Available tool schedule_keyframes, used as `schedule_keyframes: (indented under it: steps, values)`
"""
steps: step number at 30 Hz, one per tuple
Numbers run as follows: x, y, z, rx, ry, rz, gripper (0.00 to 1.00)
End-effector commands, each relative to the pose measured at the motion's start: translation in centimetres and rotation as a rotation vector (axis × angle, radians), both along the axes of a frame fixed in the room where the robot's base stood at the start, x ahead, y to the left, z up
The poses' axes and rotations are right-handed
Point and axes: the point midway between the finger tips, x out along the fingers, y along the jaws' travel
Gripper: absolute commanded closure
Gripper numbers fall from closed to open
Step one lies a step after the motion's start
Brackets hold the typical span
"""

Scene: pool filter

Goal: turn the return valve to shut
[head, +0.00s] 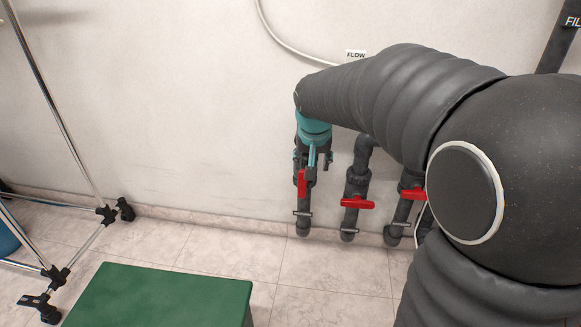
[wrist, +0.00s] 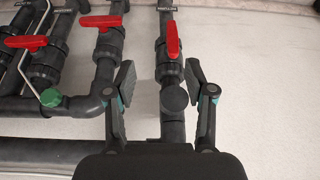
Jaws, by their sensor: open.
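My gripper (head: 313,163) is at the left pipe, pointing down. In the wrist view its open fingers (wrist: 160,76) stand either side of that pipe, short of the handle, holding nothing.
A green box top (head: 165,297) stands on the tiled floor at front left. A metal rack on castors (head: 105,214) is at the far left. A green knob (wrist: 51,97) sits on the pipework. A FLOW label (head: 356,55) is on the wall.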

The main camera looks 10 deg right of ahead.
Motion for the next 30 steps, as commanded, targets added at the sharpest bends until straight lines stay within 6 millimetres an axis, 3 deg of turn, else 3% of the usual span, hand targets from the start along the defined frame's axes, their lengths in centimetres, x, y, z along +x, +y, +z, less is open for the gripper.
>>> schedule_keyframes:
  steps: [3, 9, 19, 30]
  values:
    - [3.8, 0.5, -2.8, 0.000, 0.013, -0.028, 0.46]
    - [7.6, 1.0, -5.5, 0.001, 0.017, -0.060, 0.46]
    - [9.3, 0.9, -8.1, 0.000, 0.020, -0.070, 0.46]
    - [11.7, 0.1, -14.4, 0.001, 0.021, -0.069, 0.46]
